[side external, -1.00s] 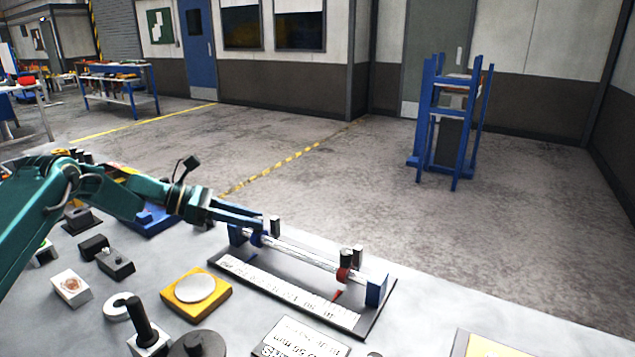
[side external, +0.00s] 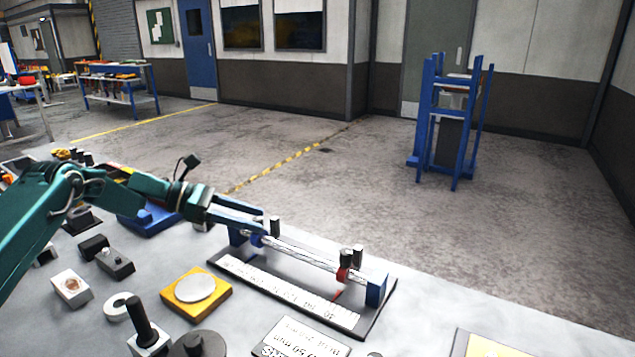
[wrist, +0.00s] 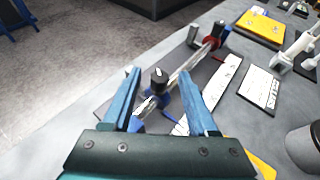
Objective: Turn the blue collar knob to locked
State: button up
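The blue collar (side external: 257,240) sits on a pale rod near the left end of a dark base with blue end blocks. Its dark upright knob (wrist: 158,78) has a white mark on top; the side external view also shows a knob (side external: 275,227) there. I cannot read any locked position. My gripper (wrist: 159,75) is open, with one finger on each side of this knob and a gap visible on both sides. In the side external view, my gripper (side external: 263,226) is low over the collar. The fingers hide part of the rod and base.
A red collar (side external: 343,273) with its own knob (side external: 346,257) is farther along the rod, near the right blue end block (side external: 376,289). A white scale strip (side external: 285,290) lies in front. A yellow block (side external: 196,294) with a pale disc and a white card (side external: 300,338) are nearby.

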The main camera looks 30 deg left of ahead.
jog(key=shift+v, duration=2.6)
